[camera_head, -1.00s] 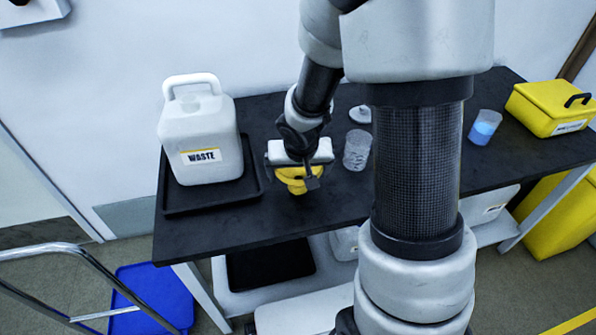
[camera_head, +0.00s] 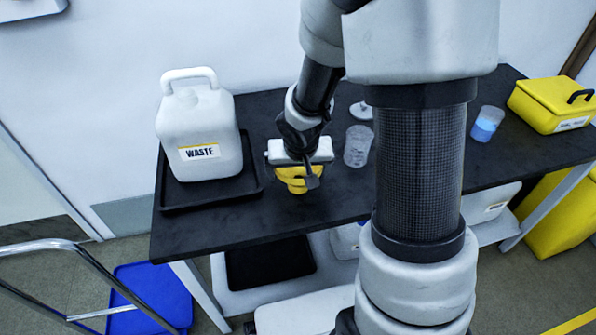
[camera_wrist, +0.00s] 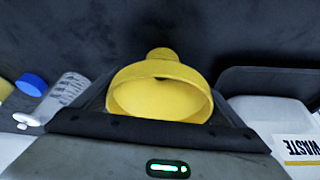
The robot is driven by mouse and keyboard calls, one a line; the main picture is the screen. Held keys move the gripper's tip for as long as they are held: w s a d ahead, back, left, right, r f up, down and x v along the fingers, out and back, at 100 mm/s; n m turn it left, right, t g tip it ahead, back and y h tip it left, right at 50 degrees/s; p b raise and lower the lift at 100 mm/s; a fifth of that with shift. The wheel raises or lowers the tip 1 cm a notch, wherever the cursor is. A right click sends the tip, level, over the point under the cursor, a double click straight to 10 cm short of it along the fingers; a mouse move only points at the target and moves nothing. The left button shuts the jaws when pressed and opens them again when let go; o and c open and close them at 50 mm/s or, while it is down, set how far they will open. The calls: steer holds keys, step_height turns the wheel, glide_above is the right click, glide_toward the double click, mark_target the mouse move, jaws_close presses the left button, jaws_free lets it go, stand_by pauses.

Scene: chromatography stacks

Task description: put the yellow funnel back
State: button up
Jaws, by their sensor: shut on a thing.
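The yellow funnel (camera_head: 294,177) is held at my gripper (camera_head: 300,178), over the dark table between the waste jug and a clear beaker. In the wrist view the funnel (camera_wrist: 160,92) shows its wide mouth towards the camera and its narrow spout pointing away. My gripper (camera_wrist: 158,110) is shut on the funnel, with a dark finger on each side of it. Whether the funnel touches the table cannot be told. The white waste jug (camera_head: 198,125) has a looped handle and a WASTE label. Its mouth is hard to make out.
The jug stands in a black tray (camera_head: 215,199) at the table's left. Clear beaker (camera_head: 358,146), a small white-rimmed item (camera_head: 362,110), a beaker of blue liquid (camera_head: 488,123) and a yellow box (camera_head: 552,107) stand to the right. The table's front left (camera_head: 200,235) is bare.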

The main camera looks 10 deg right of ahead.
steer(key=shift+f+b, duration=0.35)
steer(key=shift+b, duration=0.1)
stand_by(0.4)
steer(key=o, duration=0.8)
steer(key=s+r+n+p, duration=0.1)
steer(key=s+r+p, duration=0.2)
steer(key=s+r, duration=0.6)
steer(key=s+r+t+p, duration=0.15)
steer(key=s+r, duration=0.25)
steer(key=r, duration=0.8)
steer(key=s+r+n+p, duration=0.1)
steer(key=s+r+p, duration=0.3)
steer(key=s+r, duration=0.5)
steer(key=shift+y, duration=0.3)
steer(key=w+r+p, duration=0.1)
steer(key=r+p, duration=0.3)
steer(key=r, duration=0.1)
steer(key=w+r+p, duration=0.1)
steer(key=r+p, duration=0.9)
steer(key=shift+w+r, duration=0.25)
steer(key=shift+w, duration=0.15)
